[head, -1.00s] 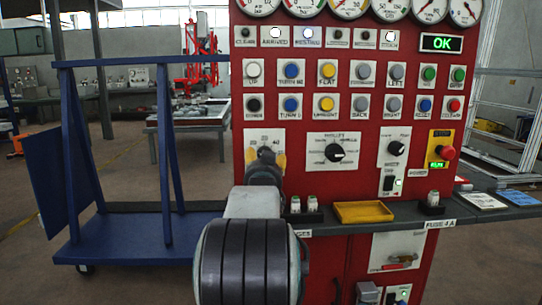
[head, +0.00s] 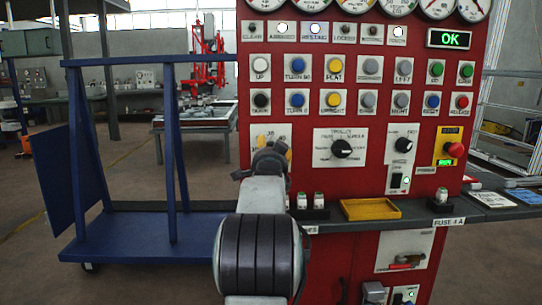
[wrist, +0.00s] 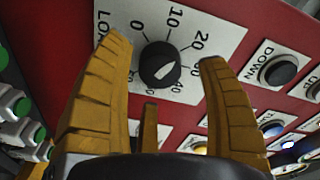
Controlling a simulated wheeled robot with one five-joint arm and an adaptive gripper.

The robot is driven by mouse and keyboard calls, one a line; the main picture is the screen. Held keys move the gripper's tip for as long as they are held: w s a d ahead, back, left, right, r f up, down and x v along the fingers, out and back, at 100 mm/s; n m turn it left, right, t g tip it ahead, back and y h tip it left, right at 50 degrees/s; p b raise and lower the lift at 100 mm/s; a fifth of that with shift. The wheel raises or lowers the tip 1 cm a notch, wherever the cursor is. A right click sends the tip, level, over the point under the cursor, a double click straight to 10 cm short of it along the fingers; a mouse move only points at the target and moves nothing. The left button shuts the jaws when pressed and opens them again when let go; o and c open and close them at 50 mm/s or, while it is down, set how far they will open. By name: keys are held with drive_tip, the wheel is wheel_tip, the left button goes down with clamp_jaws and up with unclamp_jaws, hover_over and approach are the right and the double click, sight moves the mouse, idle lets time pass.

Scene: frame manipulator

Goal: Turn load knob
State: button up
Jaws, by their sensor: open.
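The load knob (wrist: 160,65) is a round black dial with a pale pointer on a white plate (wrist: 205,38) marked 0, 10, 20 and up.
The red panel (head: 300,195) also holds a black selector knob (head: 342,148), rows of buttons and a red emergency button (head: 455,150). A shelf with a yellow tray (head: 370,209) and small fuses juts out below. A blue cart (head: 150,225) stands left.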

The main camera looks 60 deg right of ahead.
drive_tip(key=shift+x, duration=1.05)
drive_tip(key=shift+c, duration=0.3)
drive_tip(key=c, duration=1.1)
drive_tip(key=shift+c, duration=0.2)
drive_tip(key=shift+a+m+b, duration=0.1)
drive_tip(key=shift+m+b, duration=0.35)
drive_tip(key=shift+m, duration=0.65)
drive_tip(key=m, duration=0.5)
drive_tip(key=shift+r, duration=0.2)
drive_tip(key=shift+m, duration=0.3)
